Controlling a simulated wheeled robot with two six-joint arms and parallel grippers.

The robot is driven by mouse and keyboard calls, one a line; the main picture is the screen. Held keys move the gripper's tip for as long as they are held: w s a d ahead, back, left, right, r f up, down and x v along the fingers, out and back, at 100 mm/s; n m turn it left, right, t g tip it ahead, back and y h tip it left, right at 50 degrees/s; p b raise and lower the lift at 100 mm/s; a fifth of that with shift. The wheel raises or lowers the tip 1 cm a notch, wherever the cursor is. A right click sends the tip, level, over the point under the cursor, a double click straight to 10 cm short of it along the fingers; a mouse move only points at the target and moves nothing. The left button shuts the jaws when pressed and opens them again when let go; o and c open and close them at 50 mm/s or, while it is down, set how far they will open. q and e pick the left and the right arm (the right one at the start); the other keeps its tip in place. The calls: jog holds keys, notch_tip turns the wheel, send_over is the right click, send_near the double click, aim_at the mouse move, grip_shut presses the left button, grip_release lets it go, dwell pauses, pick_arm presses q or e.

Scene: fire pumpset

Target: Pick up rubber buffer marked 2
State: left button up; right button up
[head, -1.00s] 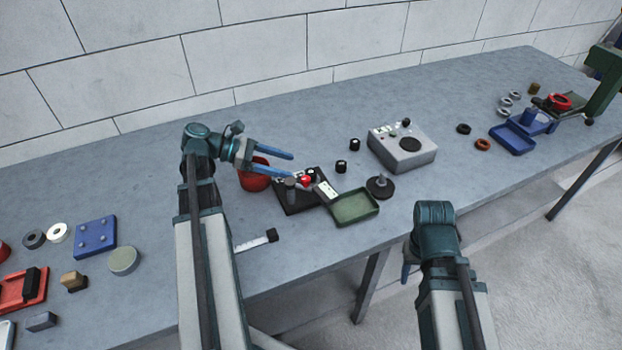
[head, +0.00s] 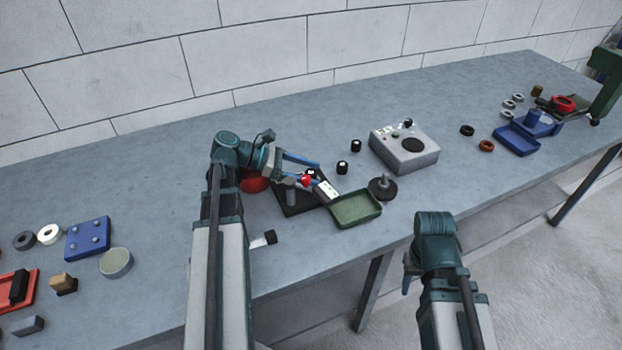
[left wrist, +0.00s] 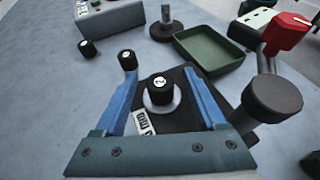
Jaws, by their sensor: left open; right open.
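The rubber buffer marked 2 (left wrist: 159,89) is a short black cylinder with a white "2" label on top. It stands upright on a pale round seat on a black base plate (head: 291,207). In the head view, the buffer (head: 311,173) is partly hidden among my fingers and the red knob. My left gripper (left wrist: 160,82) is open, its two blue fingers on either side of the buffer with gaps showing. It also shows in the head view (head: 314,174). My right gripper (head: 406,282) hangs at the table's front edge, away from the buffer and mostly hidden by its arm.
Two other black buffers (head: 342,168) (head: 356,146) stand just right of the plate. A red knob (left wrist: 287,32) and a dark round post (left wrist: 271,98) rise close to my left gripper. A green tray (head: 357,208), a black disc with a stem (head: 382,189) and a grey box (head: 404,154) are nearby.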

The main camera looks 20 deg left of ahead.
aim_at(309, 172)
pick_arm(q)
grip_shut()
jog(key=shift+r, duration=0.1)
dwell(0.4)
notch_tip(309, 172, up, 10)
jog(key=p, duration=1)
